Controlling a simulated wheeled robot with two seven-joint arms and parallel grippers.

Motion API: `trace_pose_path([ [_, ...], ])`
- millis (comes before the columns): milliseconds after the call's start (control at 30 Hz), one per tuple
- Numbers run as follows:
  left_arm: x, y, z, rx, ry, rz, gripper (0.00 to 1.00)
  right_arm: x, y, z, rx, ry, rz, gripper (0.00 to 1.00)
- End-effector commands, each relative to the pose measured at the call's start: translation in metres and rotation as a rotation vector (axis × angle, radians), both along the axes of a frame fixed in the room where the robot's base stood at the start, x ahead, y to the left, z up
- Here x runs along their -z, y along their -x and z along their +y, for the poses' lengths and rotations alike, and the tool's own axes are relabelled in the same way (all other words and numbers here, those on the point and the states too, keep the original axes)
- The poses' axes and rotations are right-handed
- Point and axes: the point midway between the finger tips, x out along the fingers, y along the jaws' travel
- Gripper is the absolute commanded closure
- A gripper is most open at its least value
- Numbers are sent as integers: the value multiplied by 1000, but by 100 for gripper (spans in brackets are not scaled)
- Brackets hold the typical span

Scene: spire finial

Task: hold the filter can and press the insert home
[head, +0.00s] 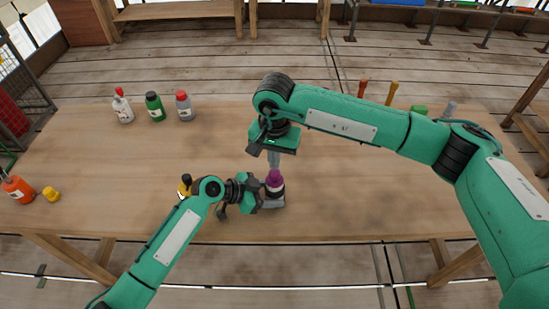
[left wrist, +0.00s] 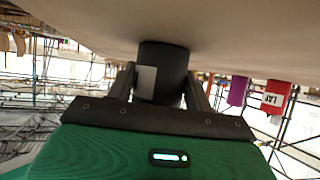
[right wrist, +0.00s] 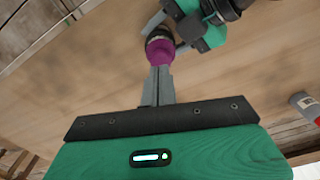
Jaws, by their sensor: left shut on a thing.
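The dark filter can (head: 276,192) stands upright near the table's front edge, with the purple insert (head: 274,179) on its top. My left gripper (head: 266,202) is shut around the can low down; the left wrist view shows the dark can (left wrist: 168,58) between its fingers. My right gripper (head: 274,163) points straight down above the insert, its fingers together. In the right wrist view the fingertips (right wrist: 160,68) meet the edge of the purple insert (right wrist: 160,50); I cannot tell whether they touch. How deep the insert sits is unclear.
A yellow-capped bottle (head: 185,185) stands just left of my left gripper. Several bottles, including a green one (head: 155,107), stand at the back left. An orange bottle (head: 18,188) is at the far left. The middle of the table (head: 200,150) is clear.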

Motion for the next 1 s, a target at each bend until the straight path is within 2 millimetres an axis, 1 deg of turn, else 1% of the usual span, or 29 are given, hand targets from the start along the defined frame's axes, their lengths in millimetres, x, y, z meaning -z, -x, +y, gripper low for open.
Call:
trace_pose_path([
  [467, 0, 0, 0, 0, 1, 0, 61, 0, 0, 0, 0, 0, 0, 100],
  [1000, 0, 0, 0, 0, 1, 0, 61, 16, 0, 0, 0, 0, 1, 100],
])
